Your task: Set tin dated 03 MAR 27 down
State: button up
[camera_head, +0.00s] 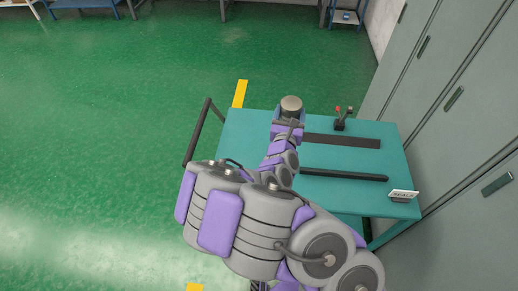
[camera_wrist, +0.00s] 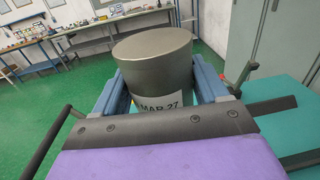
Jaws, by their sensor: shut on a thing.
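A grey metal tin (camera_wrist: 154,58) fills the middle of the wrist view. Its white label (camera_wrist: 160,103) shows "MAR 27"; the rest of the label is hidden behind my gripper's edge. My gripper (camera_wrist: 165,85) is shut on the tin, one blue finger on each side. In the head view the tin's round top (camera_head: 291,103) shows at the end of my arm, over the far left part of the teal table (camera_head: 345,208). I cannot tell whether the tin's base touches the table.
The table carries a dark flat strip (camera_head: 342,141), a black bar (camera_head: 345,174), a small red-and-black item (camera_head: 341,118) and a white sign (camera_head: 403,195). A black handle (camera_head: 197,132) rises at the left edge. Grey cabinets (camera_head: 440,100) stand close on the right. Green floor is open on the left.

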jog(key=s+a+f+n+y, duration=0.25)
jog(key=s+a+f, duration=0.3)
jog(key=f, duration=0.45)
jog(key=s+a+f+n+y, duration=0.2)
jog(key=s+a+f+y, duration=0.2)
jog(key=s+f, duration=0.4)
jog(key=b, duration=0.7)
send_over(253, 156)
notch_tip(253, 156, down, 2)
jog(key=shift+s+d+f, duration=0.1)
jog(key=shift+f, duration=0.15)
notch_tip(253, 156, down, 4)
jog(key=shift+r+b, duration=0.1)
jog(key=shift+b, duration=0.55)
jog(key=shift+r+g, duration=0.15)
jog(key=shift+g, duration=0.15)
jog(key=o, duration=1.3)
jog(key=p+v, duration=0.5)
jog(key=v, duration=0.7)
